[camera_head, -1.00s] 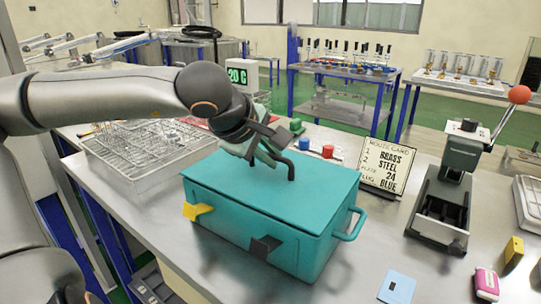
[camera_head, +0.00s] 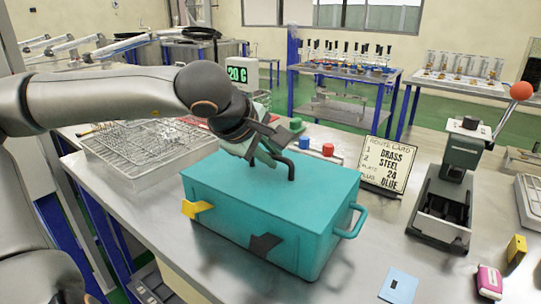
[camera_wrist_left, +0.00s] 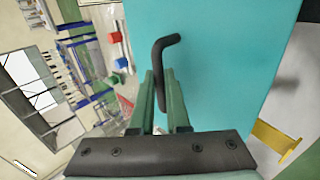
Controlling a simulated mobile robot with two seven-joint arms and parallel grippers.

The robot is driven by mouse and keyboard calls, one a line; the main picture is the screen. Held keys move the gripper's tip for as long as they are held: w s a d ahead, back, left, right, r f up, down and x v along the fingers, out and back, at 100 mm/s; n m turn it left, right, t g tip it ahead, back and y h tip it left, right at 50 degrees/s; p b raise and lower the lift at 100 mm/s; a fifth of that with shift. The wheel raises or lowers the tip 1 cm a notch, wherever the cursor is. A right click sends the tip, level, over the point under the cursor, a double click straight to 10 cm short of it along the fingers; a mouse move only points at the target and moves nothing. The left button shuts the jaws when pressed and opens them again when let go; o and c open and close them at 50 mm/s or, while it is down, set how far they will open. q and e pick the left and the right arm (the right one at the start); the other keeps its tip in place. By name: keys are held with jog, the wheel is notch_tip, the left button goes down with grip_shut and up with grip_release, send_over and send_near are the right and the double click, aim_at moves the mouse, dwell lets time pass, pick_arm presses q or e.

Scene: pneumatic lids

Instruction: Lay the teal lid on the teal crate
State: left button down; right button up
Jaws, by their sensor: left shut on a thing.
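The teal lid (camera_head: 250,180) lies over the top of the teal crate (camera_head: 300,250), looking level and lined up with it; whether it is fully seated I cannot tell. A bent black handle (camera_head: 290,168) stands on the lid. My left gripper (camera_head: 272,157) is above the lid, shut on this handle. In the left wrist view, my left gripper's fingers (camera_wrist_left: 164,100) are on either side of the black handle (camera_wrist_left: 163,65), above the lid's teal face (camera_wrist_left: 230,60). The lid's far edge is partly hidden by my arm. My right gripper is not in view.
A wire rack (camera_head: 150,150) stands left, a route card (camera_head: 388,166) behind right, a lever press (camera_head: 447,195) at right.

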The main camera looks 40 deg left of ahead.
pick_arm(q)
jog(key=c, duration=0.8)
grip_release()
jog(key=shift+f, duration=0.1)
jog(key=shift+p+v, duration=0.85)
jog(key=shift+v, duration=2.55)
jog(key=shift+s, duration=0.15)
jog(key=p+v, duration=0.1)
jog(key=v, duration=1.1)
jog(key=shift+s+r, duration=0.2)
jog(key=shift+r, duration=0.1)
